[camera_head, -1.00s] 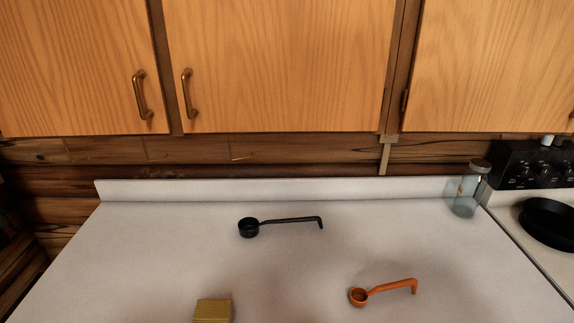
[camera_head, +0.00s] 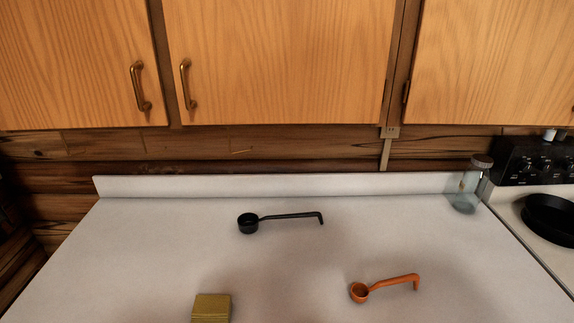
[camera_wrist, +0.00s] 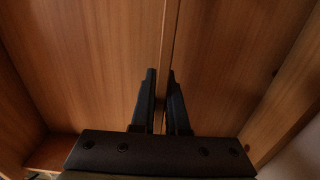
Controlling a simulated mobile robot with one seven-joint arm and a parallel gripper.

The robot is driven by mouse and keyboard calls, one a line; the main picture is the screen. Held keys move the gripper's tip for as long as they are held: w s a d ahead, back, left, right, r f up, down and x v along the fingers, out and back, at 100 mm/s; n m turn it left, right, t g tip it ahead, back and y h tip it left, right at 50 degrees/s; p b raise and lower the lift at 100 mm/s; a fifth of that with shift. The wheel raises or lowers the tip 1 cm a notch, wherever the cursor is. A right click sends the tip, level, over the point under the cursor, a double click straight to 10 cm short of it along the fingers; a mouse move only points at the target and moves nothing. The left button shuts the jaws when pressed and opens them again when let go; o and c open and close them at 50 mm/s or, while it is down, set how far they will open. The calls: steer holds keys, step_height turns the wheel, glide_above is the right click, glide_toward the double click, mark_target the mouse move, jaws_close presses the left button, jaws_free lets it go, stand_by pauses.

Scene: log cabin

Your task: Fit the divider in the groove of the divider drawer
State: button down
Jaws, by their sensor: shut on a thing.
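In the wrist view my gripper (camera_wrist: 161,100) points into a brown wooden space that looks like the inside of the drawer (camera_wrist: 80,60). The two dark fingers are close together, with a narrow gap between them. They are shut on a thin wooden edge that runs up the middle, which looks like the divider (camera_wrist: 171,40) seen edge-on. Wooden walls stand to the left and right. The groove cannot be made out, and I cannot tell whether the divider sits in it. The head view shows neither gripper nor drawer.
In the head view a white counter (camera_head: 180,240) holds a black scoop (camera_head: 248,223), an orange scoop (camera_head: 360,292), a yellow-green block (camera_head: 211,308) and a glass jar (camera_head: 467,190). Wooden cabinets (camera_head: 285,60) hang above. A stove with a black pan (camera_head: 552,218) is at right.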

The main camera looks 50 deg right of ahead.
steer(key=shift+f+b, duration=0.8)
steer(key=shift+f, duration=0.3)
steer(key=c, duration=0.8)
jaws_free()
steer(key=shift+c, duration=0.2)
step_height(320, 180, up, 13)
steer(key=shift+r+p, duration=0.1)
steer(key=shift+p, duration=0.35)
